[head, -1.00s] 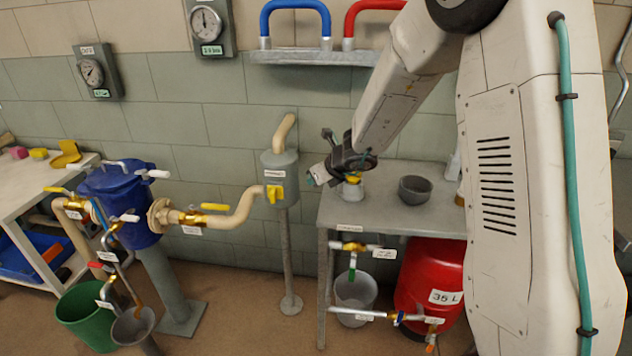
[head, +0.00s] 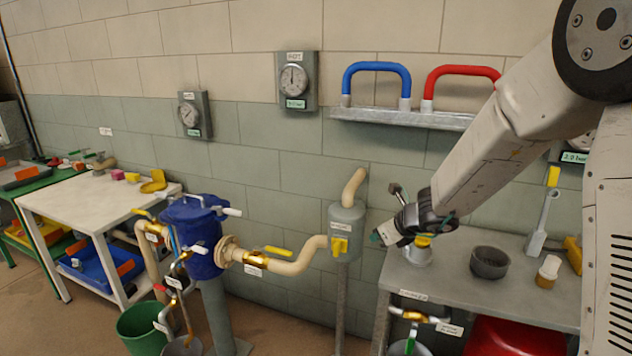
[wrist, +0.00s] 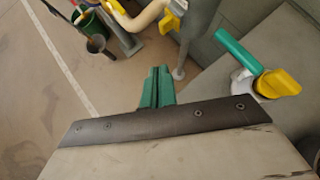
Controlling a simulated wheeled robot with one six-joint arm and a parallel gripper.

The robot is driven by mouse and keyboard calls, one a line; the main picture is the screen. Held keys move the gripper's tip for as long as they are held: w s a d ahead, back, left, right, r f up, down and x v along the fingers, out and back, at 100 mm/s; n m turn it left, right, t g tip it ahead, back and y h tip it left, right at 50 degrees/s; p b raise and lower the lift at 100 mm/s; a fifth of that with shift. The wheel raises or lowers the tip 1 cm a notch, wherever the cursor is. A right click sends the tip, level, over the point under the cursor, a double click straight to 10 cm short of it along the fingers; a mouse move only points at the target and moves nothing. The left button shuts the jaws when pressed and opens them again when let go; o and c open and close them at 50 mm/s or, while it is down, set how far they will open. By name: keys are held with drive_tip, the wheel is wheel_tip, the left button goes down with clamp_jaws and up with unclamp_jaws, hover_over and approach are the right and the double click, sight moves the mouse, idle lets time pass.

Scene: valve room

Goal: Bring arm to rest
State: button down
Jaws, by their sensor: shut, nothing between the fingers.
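My gripper (head: 380,238) hangs in front of the left end of the grey bench (head: 455,296) in the head view, just right of the grey cylinder with a yellow tap (head: 339,247). In the wrist view its two green fingers (wrist: 157,88) are together with nothing between them. My arm comes in from the upper right and reaches down to the left. A small grey pot with a yellow top (head: 420,250) stands on the bench, partly hidden behind my wrist.
A dark bowl (head: 489,262) and a brush (head: 548,272) stand on the bench. A blue vessel (head: 200,240) with pipes and yellow handles stands left, with a green bucket (head: 140,325) below. A white table (head: 90,200) is further left. Open floor shows at lower left.

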drive_tip(key=s+a+r+n+g+y, duration=0.1)
drive_tip(key=s+a+r+n+g, duration=0.2)
drive_tip(key=s+n, duration=0.6)
drive_tip(key=s+a+r+n+g+y, duration=0.2)
drive_tip(key=s+a+r+n+g, duration=0.1)
drive_tip(key=s+n, duration=0.55)
drive_tip(key=s+d+r+n+h, duration=0.2)
drive_tip(key=s+d+n, duration=0.1)
drive_tip(key=s, duration=0.4)
drive_tip(key=s+d+r+n+h, duration=0.3)
drive_tip(key=s+d+n, duration=0.1)
drive_tip(key=s, duration=0.4)
drive_tip(key=s+d+r+n+h, duration=0.2)
drive_tip(key=s+d+r+n, duration=0.1)
drive_tip(key=s, duration=0.5)
drive_tip(key=shift+d+n+g, duration=0.15)
drive_tip(key=shift+n+g, duration=0.15)
drive_tip(key=shift+n, duration=0.55)
